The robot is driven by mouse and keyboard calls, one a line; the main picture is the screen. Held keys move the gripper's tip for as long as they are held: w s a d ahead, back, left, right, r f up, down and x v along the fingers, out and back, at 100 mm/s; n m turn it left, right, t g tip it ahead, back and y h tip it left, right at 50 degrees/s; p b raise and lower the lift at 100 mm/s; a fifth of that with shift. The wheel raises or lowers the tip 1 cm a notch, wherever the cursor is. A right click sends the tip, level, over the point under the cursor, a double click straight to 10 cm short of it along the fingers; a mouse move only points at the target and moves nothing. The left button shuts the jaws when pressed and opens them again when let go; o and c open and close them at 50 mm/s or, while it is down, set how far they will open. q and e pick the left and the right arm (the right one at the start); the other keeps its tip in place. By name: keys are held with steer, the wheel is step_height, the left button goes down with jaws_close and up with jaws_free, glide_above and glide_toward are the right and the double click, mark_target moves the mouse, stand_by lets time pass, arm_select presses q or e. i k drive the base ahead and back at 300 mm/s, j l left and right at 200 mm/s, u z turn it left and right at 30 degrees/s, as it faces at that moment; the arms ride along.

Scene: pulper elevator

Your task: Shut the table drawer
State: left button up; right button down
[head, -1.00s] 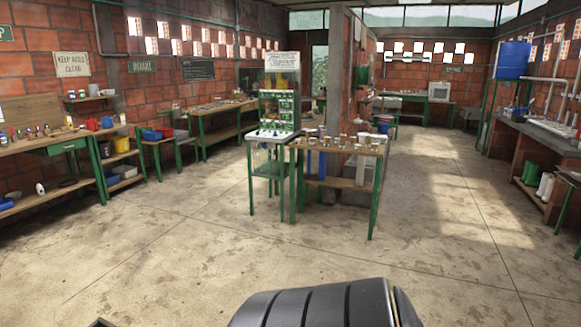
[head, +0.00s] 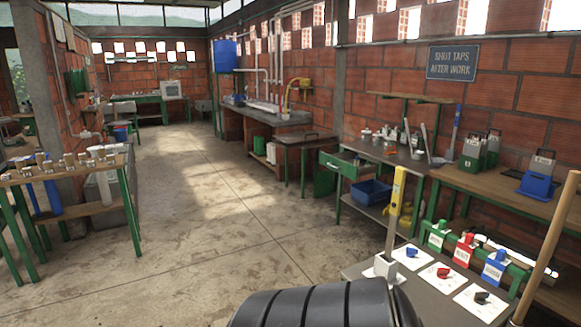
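A green drawer (head: 338,164) is under the grey-topped work table (head: 395,152) at the right of the middle in the head view. It sticks out from below the table top towards the left, so it stands open. A small pale handle shows on its front. The inside of the drawer is too small to make out. Neither of my grippers is in view.
A blue crate (head: 371,192) sits on the shelf below the drawer. A small dark-topped table (head: 304,141) stands left of it. The concrete floor (head: 230,215) in front is clear.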

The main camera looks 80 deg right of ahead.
mark_target(343, 162)
steer(key=z, duration=3)
steer(key=i+j+u, duration=0.15)
steer(key=i+u, duration=0.2)
steer(key=i+j+u, duration=0.15)
steer(key=i+u, duration=0.25)
steer(key=i, duration=0.35)
steer(key=i+l+u, duration=0.15)
steer(key=i+u, duration=0.25)
steer(key=i, duration=0.35)
steer(key=i+z, duration=0.35)
steer(key=i+j+z, duration=0.1)
steer(key=i+z, duration=0.3)
steer(key=i, duration=0.2)
steer(key=i+j+z, duration=0.2)
steer(key=i+z, duration=0.15)
steer(key=i+l+z, duration=0.2)
steer(key=i+z, duration=1.05)
steer(key=i, duration=0.15)
